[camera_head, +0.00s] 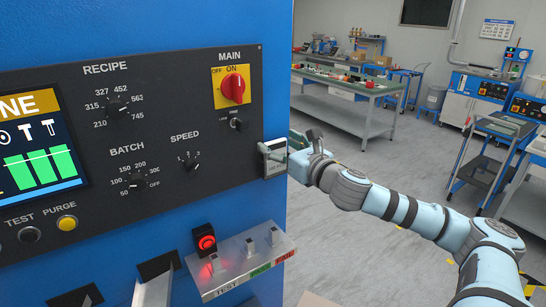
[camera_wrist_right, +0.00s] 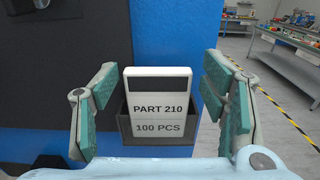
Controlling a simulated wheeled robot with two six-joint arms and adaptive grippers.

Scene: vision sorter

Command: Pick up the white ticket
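The white ticket (camera_wrist_right: 160,88) stands upright in a dark holder (camera_wrist_right: 124,128) on the side of the blue machine. It has a dark band near its top and reads "PART 210" and "100 PCS". My right gripper (camera_wrist_right: 157,92) is open, with one teal-padded finger on each side of the ticket and gaps on both sides. In the head view my right gripper (camera_head: 285,148) is at the right edge of the control panel and partly hides the holder and ticket. My left gripper is not in view.
The black control panel (camera_head: 215,130) carries several knobs and a red main switch (camera_head: 233,86). Workbenches (camera_head: 345,112) and a blue cart (camera_head: 485,165) stand farther back, with open floor between.

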